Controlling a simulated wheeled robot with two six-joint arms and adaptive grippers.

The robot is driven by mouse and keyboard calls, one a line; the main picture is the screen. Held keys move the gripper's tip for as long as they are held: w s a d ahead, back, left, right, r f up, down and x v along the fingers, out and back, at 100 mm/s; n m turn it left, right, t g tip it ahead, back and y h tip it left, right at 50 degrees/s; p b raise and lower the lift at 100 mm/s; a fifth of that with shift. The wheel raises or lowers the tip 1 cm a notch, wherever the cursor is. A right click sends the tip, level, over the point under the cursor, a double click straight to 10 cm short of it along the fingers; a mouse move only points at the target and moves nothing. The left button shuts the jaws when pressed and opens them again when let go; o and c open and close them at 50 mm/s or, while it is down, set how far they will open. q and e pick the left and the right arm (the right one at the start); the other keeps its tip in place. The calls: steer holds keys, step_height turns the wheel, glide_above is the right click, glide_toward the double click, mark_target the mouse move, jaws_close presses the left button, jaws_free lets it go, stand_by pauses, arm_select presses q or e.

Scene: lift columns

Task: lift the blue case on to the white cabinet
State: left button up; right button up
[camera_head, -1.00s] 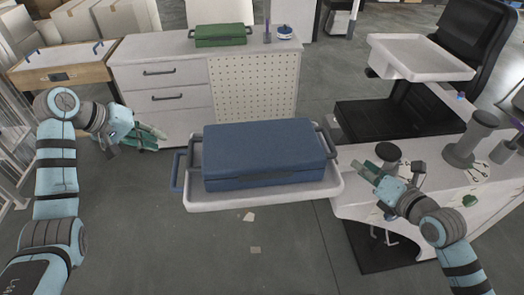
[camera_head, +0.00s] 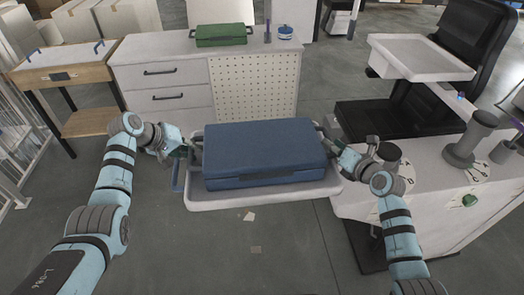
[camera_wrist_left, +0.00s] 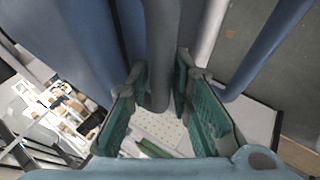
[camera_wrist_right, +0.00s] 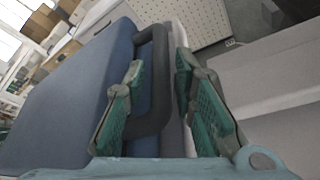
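The blue case (camera_head: 262,150) lies flat on a light grey tray (camera_head: 262,198) in the middle of the head view. It has a dark handle on each side. My left gripper (camera_head: 189,150) is at its left end; in the left wrist view the dark handle (camera_wrist_left: 160,60) stands between the two green finger pads, which are apart. My right gripper (camera_head: 336,146) is at the right end; in the right wrist view the right handle (camera_wrist_right: 158,110) runs between the open fingers. Contact cannot be made out. The white cabinet (camera_head: 165,98), with drawers and a perforated panel, stands behind the tray.
A green case (camera_head: 222,35) and a small blue-topped item (camera_head: 284,32) sit on the cabinet top, whose front part is clear. A workbench with a raised white tray (camera_head: 420,55) stands at right. A wooden table (camera_head: 60,72) stands at left.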

arm_select(q)
jaws_close()
arm_select(e)
jaws_close()
